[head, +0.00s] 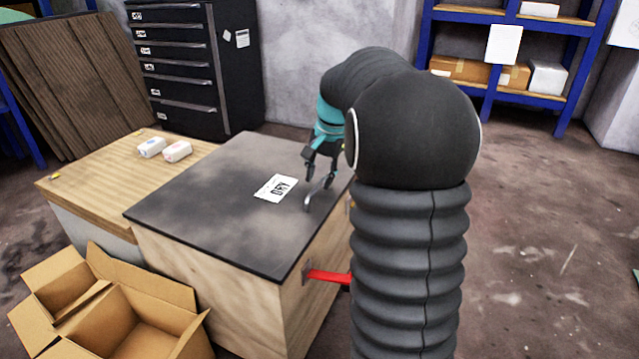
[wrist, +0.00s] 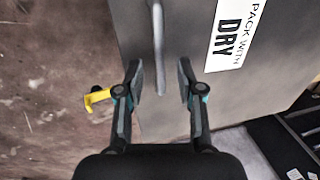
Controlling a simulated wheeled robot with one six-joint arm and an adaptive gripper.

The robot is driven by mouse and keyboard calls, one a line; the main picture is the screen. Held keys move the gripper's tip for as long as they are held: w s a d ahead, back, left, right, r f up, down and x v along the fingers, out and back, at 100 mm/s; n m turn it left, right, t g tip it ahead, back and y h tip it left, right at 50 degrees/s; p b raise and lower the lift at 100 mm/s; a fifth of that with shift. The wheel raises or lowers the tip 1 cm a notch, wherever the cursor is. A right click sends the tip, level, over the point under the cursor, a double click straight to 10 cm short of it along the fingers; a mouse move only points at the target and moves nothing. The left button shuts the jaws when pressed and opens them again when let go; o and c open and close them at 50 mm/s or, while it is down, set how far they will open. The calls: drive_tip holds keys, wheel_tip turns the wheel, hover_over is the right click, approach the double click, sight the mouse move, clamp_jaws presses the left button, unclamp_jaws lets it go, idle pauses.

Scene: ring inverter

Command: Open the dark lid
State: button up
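The dark lid (head: 215,215) lies flat on a wooden box (head: 210,290) and looks shut. It also shows in the wrist view (wrist: 190,110). A white label reading "DRY" (head: 276,188) is on it. A grey bar handle (head: 308,200) stands near the lid's right edge. My gripper (head: 320,176) is over that edge beside the handle. In the wrist view my gripper (wrist: 160,82) is open, and the handle (wrist: 159,45) runs down between its fingertips, with a gap on both sides. Whether the fingers are low enough around the handle is hard to tell.
A red lever (head: 328,277) sticks out of the box's right side. A yellow piece (wrist: 97,98) projects beyond the lid edge. A lighter wooden top (head: 110,185) with two small white packs (head: 165,149) stands left; open cardboard boxes (head: 110,310) lie in front.

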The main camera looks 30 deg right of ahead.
drive_tip(key=shift+w+a+f, duration=0.1)
drive_tip(key=shift+w+f, duration=0.05)
drive_tip(key=shift+f, duration=0.6)
clamp_jaws()
drive_tip(key=shift+r, duration=0.1)
